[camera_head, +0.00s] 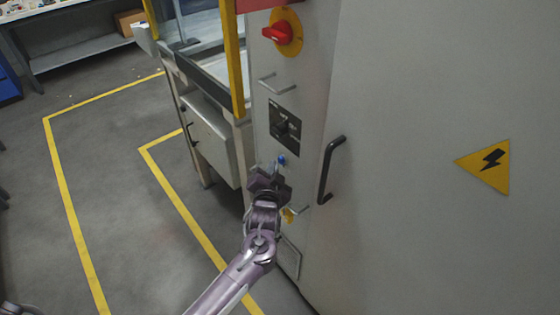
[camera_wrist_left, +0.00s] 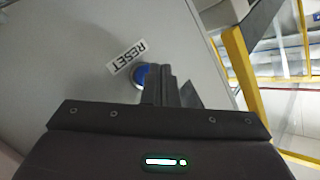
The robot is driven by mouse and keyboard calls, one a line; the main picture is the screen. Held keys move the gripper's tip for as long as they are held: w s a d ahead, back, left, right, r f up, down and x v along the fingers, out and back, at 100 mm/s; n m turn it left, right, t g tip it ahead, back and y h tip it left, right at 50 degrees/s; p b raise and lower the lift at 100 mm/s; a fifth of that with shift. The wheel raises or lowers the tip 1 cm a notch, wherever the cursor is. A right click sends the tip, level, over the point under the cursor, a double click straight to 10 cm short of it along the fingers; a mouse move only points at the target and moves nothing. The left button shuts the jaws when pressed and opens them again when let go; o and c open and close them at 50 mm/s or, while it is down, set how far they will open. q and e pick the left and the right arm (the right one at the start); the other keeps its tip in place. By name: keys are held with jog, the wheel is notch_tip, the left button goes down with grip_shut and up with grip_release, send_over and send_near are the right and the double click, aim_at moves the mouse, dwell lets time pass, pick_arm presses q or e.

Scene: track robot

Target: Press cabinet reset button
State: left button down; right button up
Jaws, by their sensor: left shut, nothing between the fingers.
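The blue reset button (camera_head: 281,160) is on the narrow grey side of the cabinet (camera_head: 400,130), below a black switch plate. In the left wrist view the blue button (camera_wrist_left: 140,75) sits beside a white RESET label (camera_wrist_left: 127,57), partly hidden behind my fingers. My left gripper (camera_head: 268,173) is shut and empty, its tips just below and left of the button in the head view. In the wrist view the fingertips (camera_wrist_left: 158,72) overlap the button's edge; I cannot tell whether they touch it.
A red rotary switch (camera_head: 279,33) on a yellow plate is higher up. A black switch (camera_head: 285,126) and a black door handle (camera_head: 328,170) are near the button. A yellow-framed machine (camera_head: 236,60) stands left. The floor (camera_head: 110,170) with yellow lines is clear.

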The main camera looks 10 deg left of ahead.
pick_arm(q)
jog(key=shift+w+d, duration=0.4)
jog(key=shift+w, duration=0.1)
dwell(0.9)
jog(key=shift+s+a, duration=0.1)
jog(key=shift+s+a+p, duration=0.45)
jog(key=shift+s+p, duration=0.1)
jog(key=shift+s, duration=0.1)
jog(key=s+a+p, duration=0.1)
jog(key=s, duration=0.1)
jog(key=s+a+p, duration=0.2)
dwell(0.5)
